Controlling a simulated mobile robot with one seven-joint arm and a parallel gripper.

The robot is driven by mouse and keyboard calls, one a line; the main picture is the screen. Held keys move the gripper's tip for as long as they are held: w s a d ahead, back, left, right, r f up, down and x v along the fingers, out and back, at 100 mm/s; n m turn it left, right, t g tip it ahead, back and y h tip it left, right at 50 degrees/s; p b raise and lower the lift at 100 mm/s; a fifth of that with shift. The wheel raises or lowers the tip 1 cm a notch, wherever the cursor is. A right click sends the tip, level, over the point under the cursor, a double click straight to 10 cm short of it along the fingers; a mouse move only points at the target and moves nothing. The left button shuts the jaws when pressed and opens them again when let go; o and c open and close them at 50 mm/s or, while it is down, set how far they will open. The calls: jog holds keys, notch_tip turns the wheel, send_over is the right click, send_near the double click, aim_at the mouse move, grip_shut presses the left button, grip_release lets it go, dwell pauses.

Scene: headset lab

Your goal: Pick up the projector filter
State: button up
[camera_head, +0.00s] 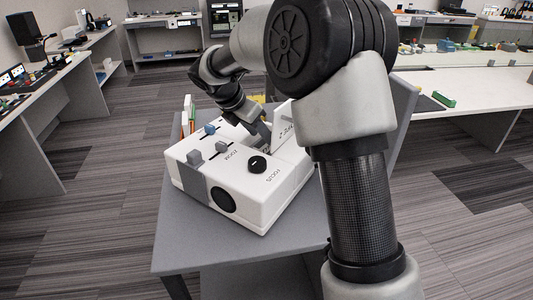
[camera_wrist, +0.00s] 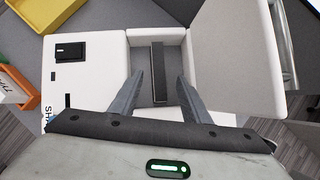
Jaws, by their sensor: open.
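The white projector (camera_head: 240,185) sits on a grey table, its focus knob and sliders on top. Its lid (camera_head: 283,125) stands open at the back; it also shows at the right of the wrist view (camera_wrist: 238,55). In the wrist view a dark grey upright strip, apparently the projector filter (camera_wrist: 158,72), sits in an open recess of the white body. My gripper (camera_wrist: 160,80) is open, one finger on each side of the strip, with gaps visible between. How deep the fingers reach is unclear. The filter is hidden in the head view, behind the projector's top and my arm.
A yellow bin (camera_wrist: 42,14) and an orange-and-white box (camera_wrist: 12,85) lie beside the projector in the wrist view. The table's front left is bare (camera_head: 185,235). Workbenches with equipment (camera_head: 470,75) stand farther off, with open floor between.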

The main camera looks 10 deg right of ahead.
aim_at(263, 141)
jog(key=x, duration=0.3)
jog(key=shift+w+f, duration=0.15)
grip_shut()
